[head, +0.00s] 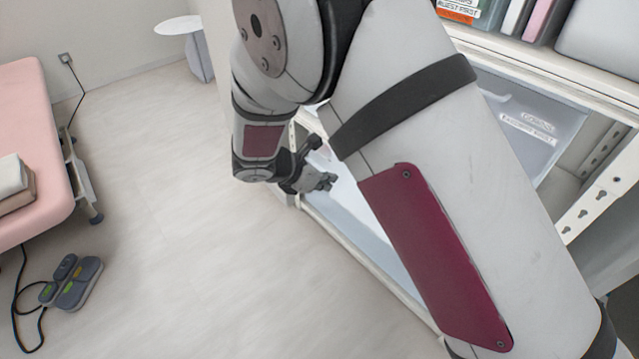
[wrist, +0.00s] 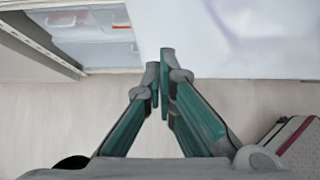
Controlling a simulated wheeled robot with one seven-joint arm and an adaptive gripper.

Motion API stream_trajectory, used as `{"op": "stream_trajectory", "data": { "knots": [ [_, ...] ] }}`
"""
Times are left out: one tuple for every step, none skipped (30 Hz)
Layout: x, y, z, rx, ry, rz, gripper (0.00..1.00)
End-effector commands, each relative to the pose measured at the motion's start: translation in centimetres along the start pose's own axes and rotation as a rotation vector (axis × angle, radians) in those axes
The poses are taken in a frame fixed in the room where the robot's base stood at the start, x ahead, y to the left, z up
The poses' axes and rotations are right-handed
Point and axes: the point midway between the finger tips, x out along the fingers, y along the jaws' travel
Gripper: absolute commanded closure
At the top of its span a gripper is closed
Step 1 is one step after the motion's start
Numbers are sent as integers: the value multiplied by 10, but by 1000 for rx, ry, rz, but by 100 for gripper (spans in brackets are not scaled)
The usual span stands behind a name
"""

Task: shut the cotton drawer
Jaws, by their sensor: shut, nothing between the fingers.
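My gripper (head: 322,183) is shut and empty, low beside the shelf unit in the head view. In the wrist view my gripper (wrist: 160,72) has its teal fingers together, with the tips overlapping the lower edge of a broad white panel (wrist: 245,40). This panel may be a drawer front; I cannot tell whether the fingers touch it. In the head view a pale bin or drawer (head: 352,212) lies low in the unit, partly hidden by my arm. A grey drawer with white labels (head: 535,125) sits higher up. I cannot read which drawer is the cotton one.
The white shelf frame (head: 590,205) runs along the right. Pale drawers (wrist: 95,25) show inside it in the wrist view. A pink treatment bed (head: 35,130) stands at left, with a foot pedal (head: 78,283) on the floor. The floor (head: 190,240) between is clear.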

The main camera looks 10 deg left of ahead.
Motion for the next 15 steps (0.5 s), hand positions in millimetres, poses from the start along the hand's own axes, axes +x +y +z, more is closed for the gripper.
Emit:
{"op": "stream_trajectory", "data": {
  "knots": [
    [8,-1,8,5,-1,-4,100],
    [12,-1,12,5,-1,-3,100],
    [19,-1,19,5,-2,-4,100],
    [24,-1,24,5,-2,-4,100],
    [29,-1,29,5,-2,-4,100],
    [37,-2,36,6,-2,-5,100],
    [43,-2,42,6,-2,-6,100],
    [48,-2,48,5,-3,-5,100],
    [56,-1,56,6,-2,-4,100],
    [62,-2,62,6,-2,-4,100],
    [68,-2,68,5,-2,-5,100],
    [75,-2,75,6,-2,-4,100],
    [81,-2,81,6,-2,-4,100],
    [86,-2,86,6,-2,-4,100],
    [94,-2,94,6,-2,-5,100]
  ]
}}
